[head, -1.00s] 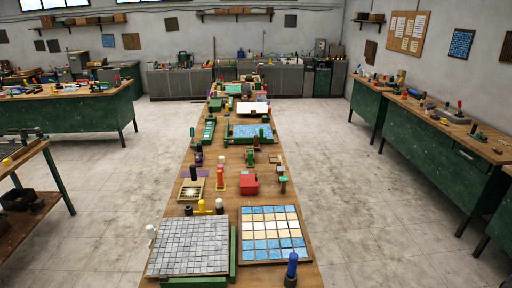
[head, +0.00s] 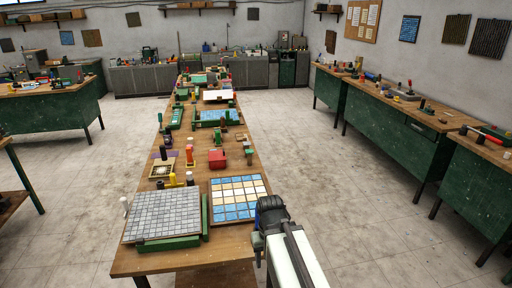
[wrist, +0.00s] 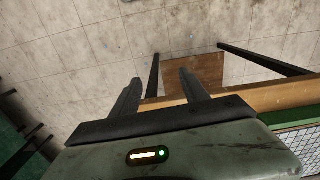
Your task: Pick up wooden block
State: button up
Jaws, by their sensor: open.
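I cannot make out the wooden block for certain; the small pieces on the long wooden bench (head: 225,242) are too small to tell apart in the head view. My arm reaches in from the lower right of the head view, and its dark end covers part of the bench's right edge. In the wrist view my gripper (wrist: 160,78) has its two dark fingers apart with nothing between them. The fingers point over the floor beside the bench edge (wrist: 240,95).
A grey tile sheet (head: 165,213) and a blue and cream tile panel (head: 237,197) lie on the near bench. A red box (head: 217,159) and several small tools stand beyond. Green benches (head: 385,124) line the right wall. The floor between is clear.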

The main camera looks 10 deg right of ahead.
aim_at(223, 128)
jog(key=z, duration=1.1)
jog(key=i, duration=6.5)
jog(key=u, duration=4.6)
